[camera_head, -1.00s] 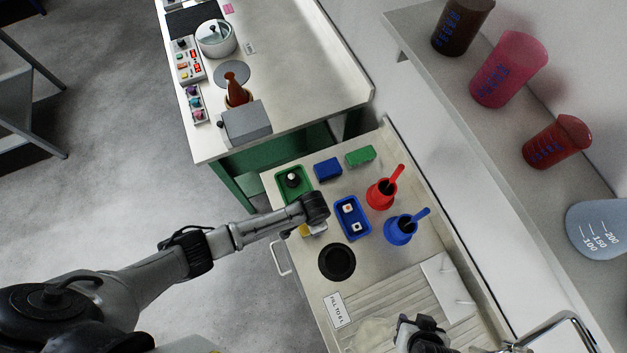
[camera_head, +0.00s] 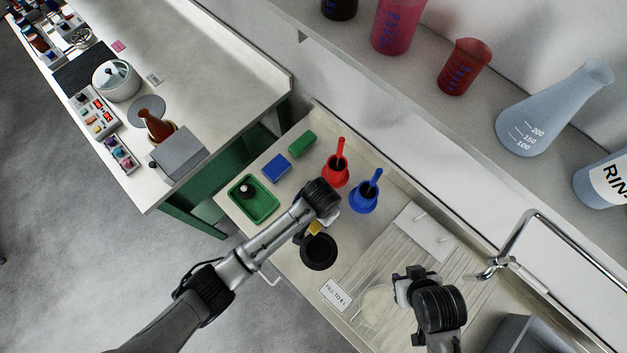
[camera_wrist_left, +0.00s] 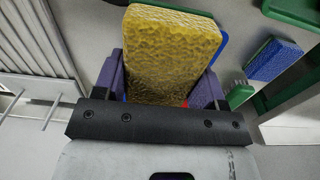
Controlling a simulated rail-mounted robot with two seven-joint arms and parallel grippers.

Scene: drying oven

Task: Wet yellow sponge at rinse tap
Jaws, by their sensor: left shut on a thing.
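The yellow sponge (camera_wrist_left: 172,50) fills the middle of the left wrist view, between the purple fingers of my left gripper (camera_wrist_left: 160,80). The metal rinse tap (camera_head: 498,263) stands at the right, well apart from the sponge. My right gripper (camera_head: 402,288) is over the bench left of the tap, and its fingers are too unclear to tell open from shut.
A red pot (camera_head: 335,176) and a blue pot (camera_head: 363,202) with handled tools stand behind my left wrist. A green tray (camera_head: 254,207), blue block (camera_head: 276,168) and green block (camera_head: 302,143) lie left. A clear pale vessel (camera_head: 377,306) stands near my right gripper. A shelf overhangs behind.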

